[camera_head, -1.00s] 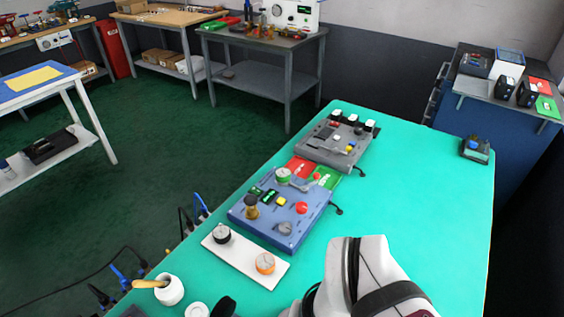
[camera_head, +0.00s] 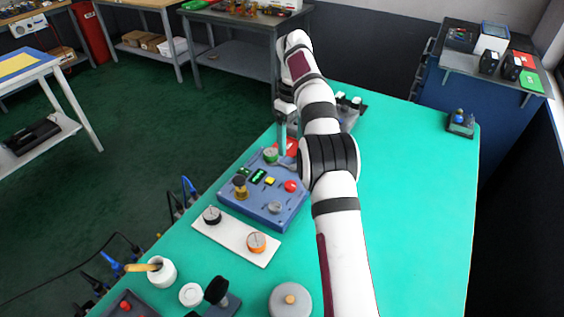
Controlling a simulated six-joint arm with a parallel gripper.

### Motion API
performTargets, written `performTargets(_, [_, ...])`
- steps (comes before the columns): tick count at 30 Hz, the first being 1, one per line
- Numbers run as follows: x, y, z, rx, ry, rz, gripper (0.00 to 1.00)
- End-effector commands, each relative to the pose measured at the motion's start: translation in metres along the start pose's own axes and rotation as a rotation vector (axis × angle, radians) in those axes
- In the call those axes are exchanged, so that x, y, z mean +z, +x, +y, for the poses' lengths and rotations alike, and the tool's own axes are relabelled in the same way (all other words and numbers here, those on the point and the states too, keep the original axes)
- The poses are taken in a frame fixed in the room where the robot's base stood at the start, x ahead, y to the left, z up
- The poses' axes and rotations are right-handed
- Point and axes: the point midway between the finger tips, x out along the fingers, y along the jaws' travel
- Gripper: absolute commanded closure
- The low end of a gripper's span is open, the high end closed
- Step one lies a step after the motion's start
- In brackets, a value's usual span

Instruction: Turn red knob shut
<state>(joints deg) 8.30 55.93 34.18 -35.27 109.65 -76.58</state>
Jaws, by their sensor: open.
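The blue valve panel (camera_head: 259,208) lies on the green table. A small red knob (camera_head: 290,186) sits on its right part, uncovered. A green-topped knob (camera_head: 270,155) stands at its far end. My gripper (camera_head: 283,146) points down near that far end, just right of the green-topped knob and beyond the red knob, apart from the red knob. Its jaws are open, with nothing seen between them. The fingertips are small and partly hidden, so their exact height is unclear.
My arm covers the table's middle and part of the grey panel (camera_head: 348,118) behind. A white plate (camera_head: 234,238) with black and orange knobs lies in front of the blue panel. A white pot (camera_head: 163,272) and a grey round lid (camera_head: 289,301) stand nearer.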

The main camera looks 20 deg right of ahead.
Motion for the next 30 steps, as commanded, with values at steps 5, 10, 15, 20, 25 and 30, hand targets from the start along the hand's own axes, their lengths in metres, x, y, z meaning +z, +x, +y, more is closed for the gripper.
performTargets(5, [-0.001,0.025,0.003,0.001,-0.017,-0.003,0.26])
performTargets(10, [-0.001,0.076,0.003,0.001,-0.016,-0.004,0.26])
performTargets(15, [-0.001,0.123,0.004,0.003,-0.015,-0.001,0.26])
performTargets(20, [-0.002,0.150,0.004,0.004,-0.013,0.000,0.26])
performTargets(25, [-0.002,0.161,0.004,0.006,-0.013,0.002,0.26])
performTargets(30, [-0.002,0.161,0.004,0.006,-0.013,0.002,0.26])
